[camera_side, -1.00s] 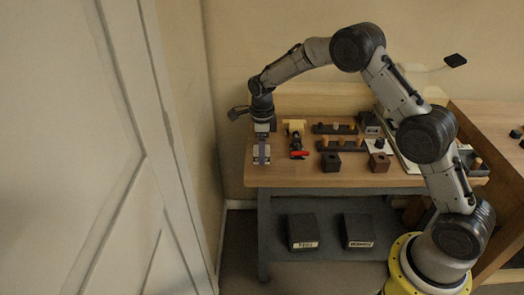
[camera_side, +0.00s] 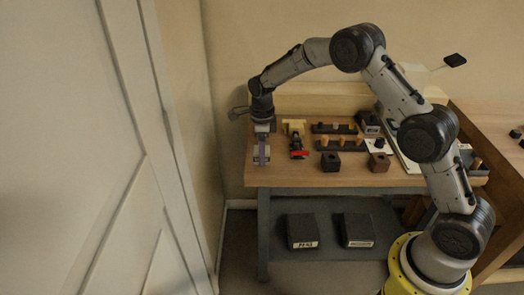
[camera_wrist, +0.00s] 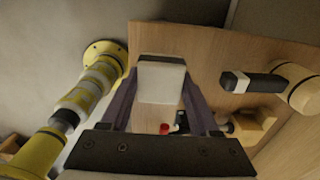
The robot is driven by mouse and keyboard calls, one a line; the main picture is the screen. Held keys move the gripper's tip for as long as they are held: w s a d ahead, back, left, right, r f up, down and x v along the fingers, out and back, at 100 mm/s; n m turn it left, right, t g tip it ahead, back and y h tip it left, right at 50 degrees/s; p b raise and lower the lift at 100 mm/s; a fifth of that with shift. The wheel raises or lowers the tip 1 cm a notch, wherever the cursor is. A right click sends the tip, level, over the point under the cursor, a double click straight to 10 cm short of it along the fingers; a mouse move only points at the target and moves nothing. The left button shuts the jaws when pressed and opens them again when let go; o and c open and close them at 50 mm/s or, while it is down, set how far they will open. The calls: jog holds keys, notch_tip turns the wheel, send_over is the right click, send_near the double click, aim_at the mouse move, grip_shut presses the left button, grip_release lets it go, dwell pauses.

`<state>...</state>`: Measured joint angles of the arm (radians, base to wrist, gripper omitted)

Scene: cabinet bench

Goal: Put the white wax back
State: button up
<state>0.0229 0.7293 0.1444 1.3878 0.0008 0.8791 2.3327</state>
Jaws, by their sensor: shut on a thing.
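The white wax, a pale block (camera_wrist: 162,82) with a dark far edge, sits between the two purple fingers of my gripper (camera_wrist: 163,92) in the wrist view. My gripper is shut on it. In the side view my gripper (camera_side: 262,154) points down at the left end of the wooden bench. The wax shows there only as a small pale patch, partly hidden by a finger. Whether it touches the bench top is not clear.
Right of my gripper is a tan and black fixture (camera_side: 295,128) with a red part (camera_side: 300,154). Peg racks (camera_side: 340,142), a black cube (camera_side: 330,162) and a brown cube (camera_side: 379,162) stand further right. The bench's front left is clear.

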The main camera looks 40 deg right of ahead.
jog(key=shift+f, duration=1.9)
dwell(2.0)
jog(key=o, duration=1.3)
jog(key=shift+r, duration=0.15)
jog(key=shift+r, duration=3.4)
